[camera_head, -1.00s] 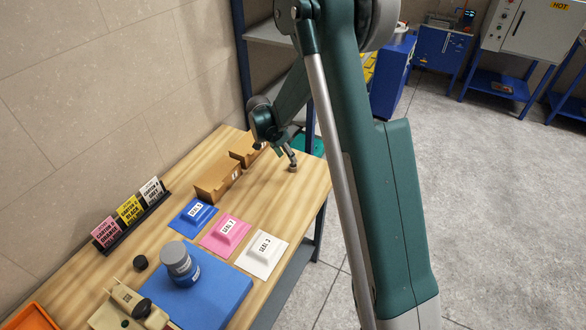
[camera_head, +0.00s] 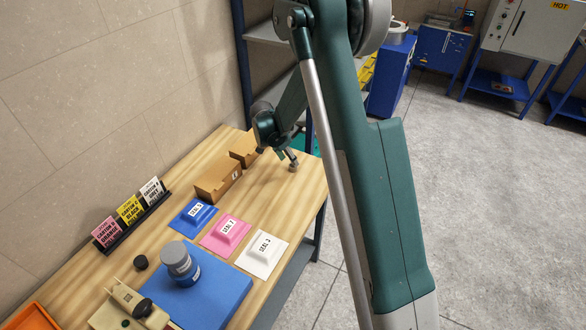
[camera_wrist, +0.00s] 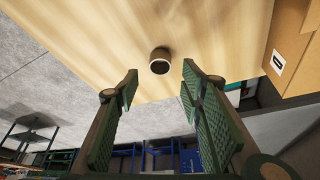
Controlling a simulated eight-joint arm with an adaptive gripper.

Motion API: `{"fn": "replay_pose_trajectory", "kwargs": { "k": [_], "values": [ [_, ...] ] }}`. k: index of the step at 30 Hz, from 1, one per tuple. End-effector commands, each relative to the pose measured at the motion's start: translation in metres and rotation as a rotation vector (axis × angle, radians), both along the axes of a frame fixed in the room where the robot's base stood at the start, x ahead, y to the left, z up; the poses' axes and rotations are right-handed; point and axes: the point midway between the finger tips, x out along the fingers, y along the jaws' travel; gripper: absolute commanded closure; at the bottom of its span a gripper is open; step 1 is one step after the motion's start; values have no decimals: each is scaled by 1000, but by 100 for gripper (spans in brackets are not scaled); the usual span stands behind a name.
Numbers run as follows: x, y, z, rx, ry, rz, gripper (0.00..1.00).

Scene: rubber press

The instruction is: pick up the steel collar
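The steel collar (camera_wrist: 160,62) is a small, dark, round piece with a bright ring-shaped end and a dark middle. It stands on the wooden table in the wrist view. In the head view the collar (camera_head: 293,168) is tiny, near the table's right edge, just below my fingers. My gripper (camera_wrist: 160,84) is open, its two green ridged fingers spread wide with nothing between them. In the picture the collar lies just beyond the fingertips, between their lines. In the head view my gripper (camera_head: 288,156) is close to the collar; contact cannot be made out.
Cardboard boxes (camera_head: 218,180) stand left of the collar; one (camera_wrist: 294,45) shows at right in the wrist view. Blue (camera_head: 193,214), pink (camera_head: 225,231) and white (camera_head: 262,254) seal pads lie nearer. The wood around the collar is clear.

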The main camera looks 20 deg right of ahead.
Motion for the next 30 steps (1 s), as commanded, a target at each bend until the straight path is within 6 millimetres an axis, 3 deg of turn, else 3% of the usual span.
{"fn": "replay_pose_trajectory", "kwargs": {
  "k": [8, 21, 30],
  "values": [
    [1, -2, -5, 0, 0, 0, 61],
    [6, -13, -40, 0, 0, 0, 61],
    [7, -17, -49, 0, 0, 0, 61]
  ]
}}
